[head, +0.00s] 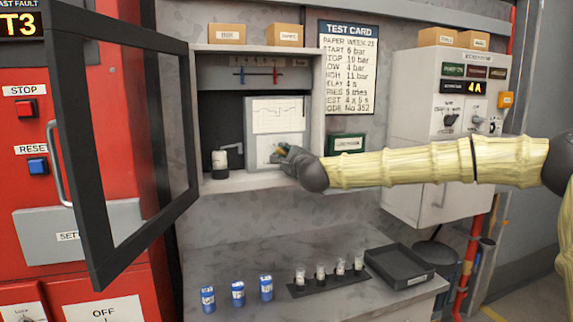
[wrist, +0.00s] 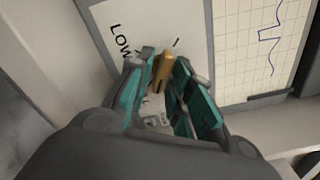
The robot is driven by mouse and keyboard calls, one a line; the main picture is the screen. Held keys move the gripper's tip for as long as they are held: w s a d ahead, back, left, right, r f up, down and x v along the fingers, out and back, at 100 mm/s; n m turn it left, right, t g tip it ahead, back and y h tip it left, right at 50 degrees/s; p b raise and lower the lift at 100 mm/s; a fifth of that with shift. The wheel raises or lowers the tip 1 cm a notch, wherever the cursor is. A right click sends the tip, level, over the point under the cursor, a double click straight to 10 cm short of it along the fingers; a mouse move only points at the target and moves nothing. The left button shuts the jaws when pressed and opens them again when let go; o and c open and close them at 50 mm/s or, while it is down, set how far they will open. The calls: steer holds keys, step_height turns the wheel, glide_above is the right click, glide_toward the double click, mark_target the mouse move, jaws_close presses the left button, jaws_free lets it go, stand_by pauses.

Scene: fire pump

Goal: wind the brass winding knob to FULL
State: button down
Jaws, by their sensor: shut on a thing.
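The brass winding knob (wrist: 163,72) shows in the wrist view as a narrow gold piece standing out from a white panel (wrist: 150,24). My gripper (wrist: 168,88) is shut on it, with a teal-padded finger on either side. The panel carries the word LOW and a short tick mark close to the knob; no FULL mark can be read. In the head view my gripper (head: 280,153) reaches into the open cabinet, against the lower part of the grey recorder (head: 250,122), and mostly hides the knob.
The cabinet's glass door (head: 180,130) stands open at the left.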

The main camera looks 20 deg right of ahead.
steer(key=shift+f+m+b, duration=0.15)
steer(key=shift+m+b, duration=0.55)
steer(key=shift+m, duration=0.2)
steer(key=c, duration=1.6)
jaws_free()
steer(key=shift+d, duration=0.1)
steer(key=shift+o, duration=0.2)
steer(key=s, duration=1.2)
steer(key=shift+d, duration=0.2)
